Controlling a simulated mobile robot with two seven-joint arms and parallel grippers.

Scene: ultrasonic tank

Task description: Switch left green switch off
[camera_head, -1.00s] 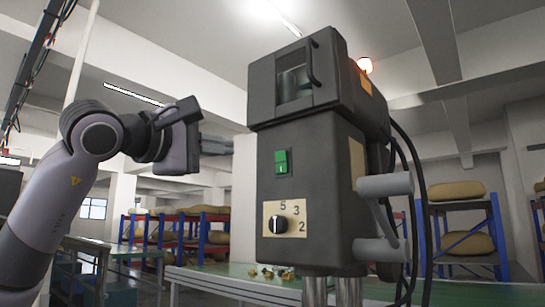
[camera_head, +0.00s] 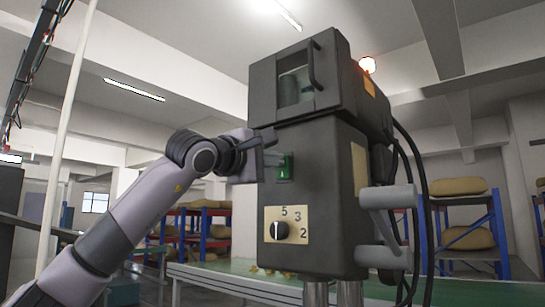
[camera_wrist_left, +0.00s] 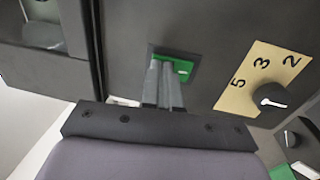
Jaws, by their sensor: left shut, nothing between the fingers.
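The green switch (camera_head: 285,167) sits in a dark frame on the front of the grey machine (camera_head: 330,190), above the dial plate. It also shows in the left wrist view (camera_wrist_left: 183,68), partly hidden behind the fingers. My left gripper (camera_head: 277,160) is shut and empty, its fingertips at the switch's upper left part. In the left wrist view the closed fingers (camera_wrist_left: 165,64) overlap the switch; I cannot tell whether they press on it. My right gripper is not in view.
A black dial (camera_head: 279,230) on a beige numbered plate is just below the switch. A windowed box with a handle (camera_head: 310,75) tops the machine. Grey cylinders (camera_head: 385,197) and cables are at its right. A green table (camera_head: 225,278) is below.

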